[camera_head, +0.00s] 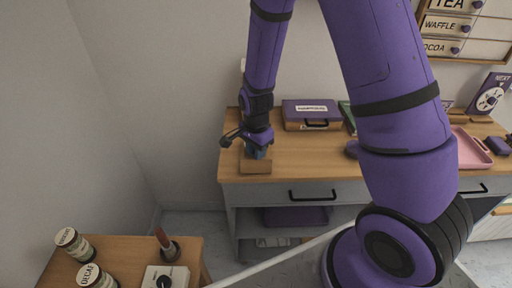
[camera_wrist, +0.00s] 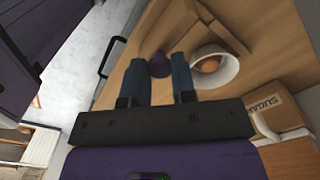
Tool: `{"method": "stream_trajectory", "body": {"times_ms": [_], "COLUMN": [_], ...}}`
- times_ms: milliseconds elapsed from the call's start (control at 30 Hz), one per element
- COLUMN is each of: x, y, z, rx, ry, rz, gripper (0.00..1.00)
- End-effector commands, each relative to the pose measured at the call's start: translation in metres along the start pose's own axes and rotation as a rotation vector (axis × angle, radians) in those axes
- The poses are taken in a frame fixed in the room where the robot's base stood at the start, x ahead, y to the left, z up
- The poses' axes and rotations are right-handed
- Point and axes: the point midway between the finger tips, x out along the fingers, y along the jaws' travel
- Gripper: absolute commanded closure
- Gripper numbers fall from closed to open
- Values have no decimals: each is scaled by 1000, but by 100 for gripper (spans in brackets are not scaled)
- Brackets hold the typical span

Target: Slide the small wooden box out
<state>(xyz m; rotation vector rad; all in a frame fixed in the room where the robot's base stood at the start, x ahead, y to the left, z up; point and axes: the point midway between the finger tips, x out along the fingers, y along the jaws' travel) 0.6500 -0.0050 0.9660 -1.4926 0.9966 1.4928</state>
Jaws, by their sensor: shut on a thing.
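The small wooden box (camera_head: 256,166) is at the left front edge of the wooden counter, directly below my gripper (camera_head: 257,151) in the head view. My gripper (camera_wrist: 161,78) also shows in the wrist view, with its two blue fingers on either side of a round purple knob (camera_wrist: 160,62). It is shut on this knob. Wooden surfaces lie around and beyond the knob, and I cannot tell exactly where the box's edges run there. The fingers and arm hide part of the box in the head view.
A white round cup (camera_wrist: 213,66) with brown contents is right of the fingers, near a tan labelled box (camera_wrist: 278,112). A purple labelled case (camera_head: 311,107) stands farther right on the counter. A drawer handle (camera_head: 312,195) is on the front. Jars (camera_head: 76,243) stand on the lower-left table.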

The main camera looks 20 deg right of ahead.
Motion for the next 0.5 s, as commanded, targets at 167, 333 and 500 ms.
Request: {"method": "stream_trajectory", "body": {"times_ms": [167, 333, 500], "x": [0, 0, 0], "y": [2, 3, 3], "z": [2, 3, 3], "rx": [1, 0, -1], "ry": [-1, -2, -2], "rz": [1, 4, 4], "gripper": [100, 100, 50]}}
